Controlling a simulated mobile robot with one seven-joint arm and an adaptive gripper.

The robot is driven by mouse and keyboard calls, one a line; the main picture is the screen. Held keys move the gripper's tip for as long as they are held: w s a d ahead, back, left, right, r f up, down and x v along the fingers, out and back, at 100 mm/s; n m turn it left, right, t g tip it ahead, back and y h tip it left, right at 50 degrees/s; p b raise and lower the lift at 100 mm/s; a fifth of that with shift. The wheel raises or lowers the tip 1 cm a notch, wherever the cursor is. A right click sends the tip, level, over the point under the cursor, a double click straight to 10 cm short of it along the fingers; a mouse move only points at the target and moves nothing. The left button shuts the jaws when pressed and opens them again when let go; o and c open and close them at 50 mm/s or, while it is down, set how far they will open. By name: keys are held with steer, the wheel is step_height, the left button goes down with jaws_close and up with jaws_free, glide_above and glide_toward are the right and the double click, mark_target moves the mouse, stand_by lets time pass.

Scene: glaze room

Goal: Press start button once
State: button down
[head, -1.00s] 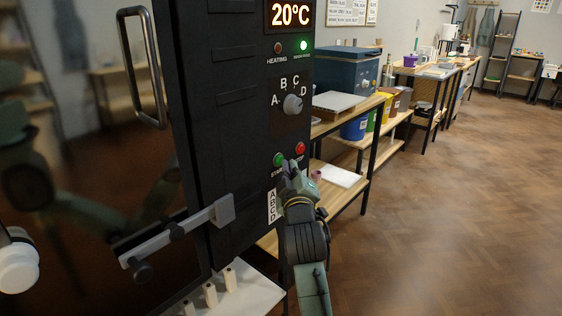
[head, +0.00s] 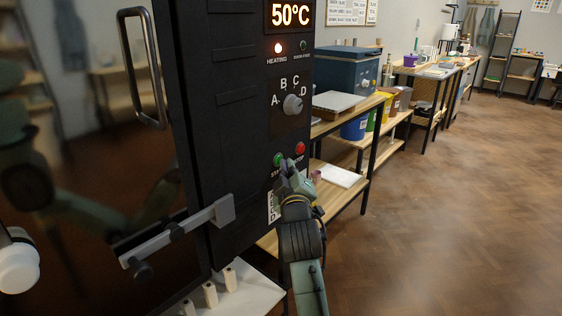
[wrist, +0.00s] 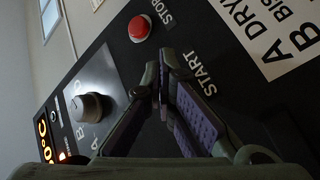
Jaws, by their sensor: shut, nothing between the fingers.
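The green start button (head: 279,159) is on the black kiln control panel, left of the red stop button (head: 300,148). My gripper (head: 284,168) is shut and empty, its fingertips at the lower right edge of the green button. In the wrist view my closed fingers (wrist: 160,80) point at the panel beside the START label (wrist: 198,72) and hide the green button. I cannot tell whether they touch it. The red stop button also shows there (wrist: 139,27). The display (head: 291,13) reads 50°C. The heating lamp (head: 278,48) glows orange and the other lamp (head: 304,46) is dark.
The selector knob (head: 293,104) is above the buttons. The kiln door with its handle (head: 147,70) and a latch bar (head: 180,230) is to the left. A wooden shelf unit (head: 345,117) stands close on the right. The floor (head: 450,210) further right is clear.

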steer(key=shift+s, duration=0.1)
steer(key=shift+s+d, duration=0.4)
steer(key=shift+d, duration=0.25)
steer(key=shift+s+d+b, duration=0.35)
steer(key=shift+s+d, duration=0.4)
steer(key=shift+d, duration=0.3)
steer(key=shift+s+d+b, duration=0.35)
steer(key=shift+s+d, duration=0.4)
steer(key=shift+d, duration=0.25)
